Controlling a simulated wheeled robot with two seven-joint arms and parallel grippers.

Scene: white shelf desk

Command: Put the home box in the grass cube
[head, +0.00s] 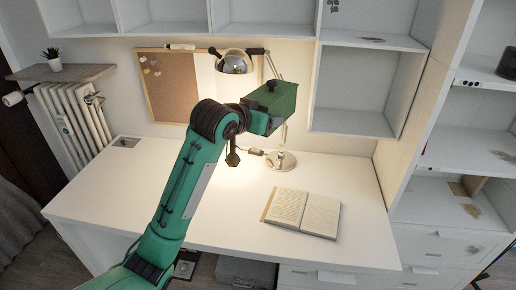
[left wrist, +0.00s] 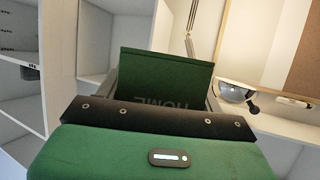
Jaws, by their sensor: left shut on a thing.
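The home box (left wrist: 165,75) is dark green with the word HOME upside down on its face in the left wrist view. My left gripper (left wrist: 163,92) is shut on it, with grey fingers at its two sides. In the head view the green gripper and box (head: 284,98) overlap, raised above the desk in front of the lamp and the wall; their border is hard to tell. A green leafy mark (head: 333,5) shows on the back of an upper open cube (head: 370,42) at the top edge; this may be the grass cube. My right gripper is not in view.
White open wall cubes line the top, with a lower empty cube (head: 352,105) right of the box. A chrome lamp (head: 234,62) stands behind my arm. An open book (head: 302,212) lies on the white desk (head: 350,235). A tall shelf (head: 470,135) stands at right.

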